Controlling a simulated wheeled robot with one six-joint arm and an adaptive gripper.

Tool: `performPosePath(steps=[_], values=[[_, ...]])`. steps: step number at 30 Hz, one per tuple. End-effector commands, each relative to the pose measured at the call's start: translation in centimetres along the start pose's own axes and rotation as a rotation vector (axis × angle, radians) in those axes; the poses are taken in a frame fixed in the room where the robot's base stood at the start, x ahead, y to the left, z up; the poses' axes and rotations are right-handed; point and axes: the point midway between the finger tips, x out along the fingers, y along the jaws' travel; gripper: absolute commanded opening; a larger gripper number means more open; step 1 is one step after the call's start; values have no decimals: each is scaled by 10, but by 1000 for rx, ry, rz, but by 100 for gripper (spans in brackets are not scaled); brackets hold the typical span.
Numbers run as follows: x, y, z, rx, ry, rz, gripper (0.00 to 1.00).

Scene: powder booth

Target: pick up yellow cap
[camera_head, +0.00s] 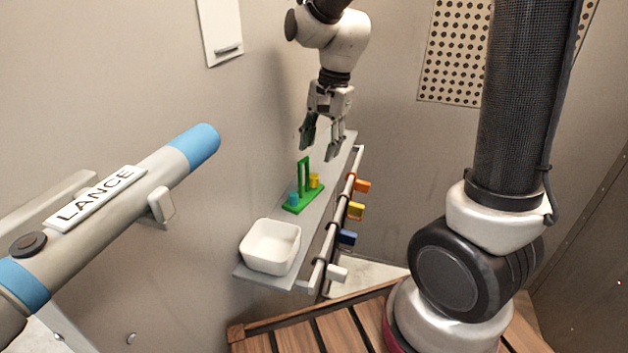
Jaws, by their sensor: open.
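The yellow cap (314,181) is a small yellow piece on the green holder (302,204), on the grey shelf. A small blue cap (293,198) sits on the same holder, nearer the camera, and a green upright stands between the two. My gripper (319,154) is open and empty, pointing down above the shelf, a little above and beyond the yellow cap. The lower part of the yellow cap is partly hidden by the holder. I see no contact between my gripper and the cap.
A white bin (270,246) stands at the shelf's (335,165) near end. Orange, yellow, blue and white clips line the rail along the shelf's right side. A wall stands close left of the shelf. The pipe marked LANCE (100,212) is at left.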

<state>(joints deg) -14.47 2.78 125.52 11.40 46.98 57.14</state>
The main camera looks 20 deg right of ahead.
Motion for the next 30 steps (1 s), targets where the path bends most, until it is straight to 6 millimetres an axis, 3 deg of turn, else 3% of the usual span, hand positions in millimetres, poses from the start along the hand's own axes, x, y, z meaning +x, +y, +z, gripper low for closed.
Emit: performPosePath(steps=[18,26,30], values=[[78,5,4,15,-4,5,49],[81,4,4,15,-3,3,49],[81,4,4,15,-3,3,31]])
